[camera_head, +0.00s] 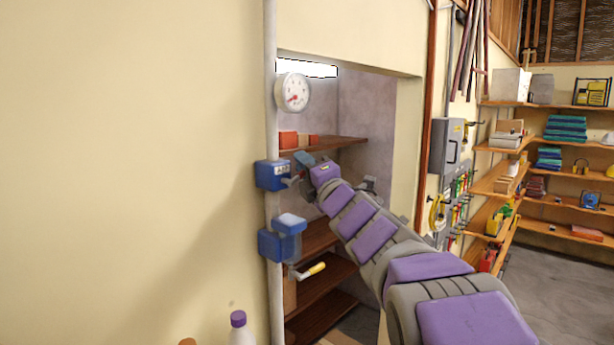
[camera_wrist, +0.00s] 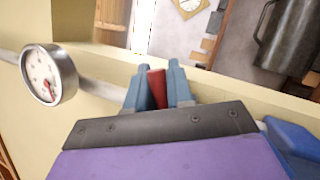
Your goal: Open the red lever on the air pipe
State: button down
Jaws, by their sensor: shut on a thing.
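The pale air pipe (camera_head: 271,130) runs upright along the wall edge, with a blue valve body (camera_head: 271,175) on it. The red lever (camera_wrist: 157,88) shows in the wrist view between the two blue-grey fingers of my gripper (camera_wrist: 158,86). The fingers are shut on it, one on each side. In the head view my gripper (camera_head: 303,162) is just right of the blue valve body, and the lever is hidden there. Part of a blue body (camera_wrist: 294,145) shows at the lower right of the wrist view, and the pipe (camera_wrist: 102,90) passes behind the fingers.
A round pressure gauge (camera_head: 292,92) sits on the pipe above the valve. Below is another blue valve (camera_head: 276,245) with a yellow lever (camera_head: 311,270). A recess with wooden shelves (camera_head: 320,236) lies behind my arm. A purple-capped bottle (camera_head: 240,328) stands at the bottom.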

jog(key=shift+a+f, duration=0.1)
jog(key=shift+f, duration=0.05)
jog(key=c, duration=1.3)
grip_release()
jog(key=shift+w, duration=0.1)
jog(key=shift+c, duration=0.2)
jog(key=shift+o, duration=0.7)
jog(key=shift+w+a, duration=0.1)
jog(key=shift+a, duration=0.05)
jog(key=shift+o, duration=0.5)
jog(key=shift+a, duration=0.1)
jog(key=shift+s+d+f, duration=0.15)
jog(key=shift+s+d, duration=0.3)
jog(key=shift+s, duration=0.1)
jog(key=b+v, duration=0.1)
jog(key=v, duration=1.5)
jog(key=shift+a+f+b, duration=0.15)
jog(key=shift+a+b, duration=0.15)
jog(key=shift+c, duration=0.2)
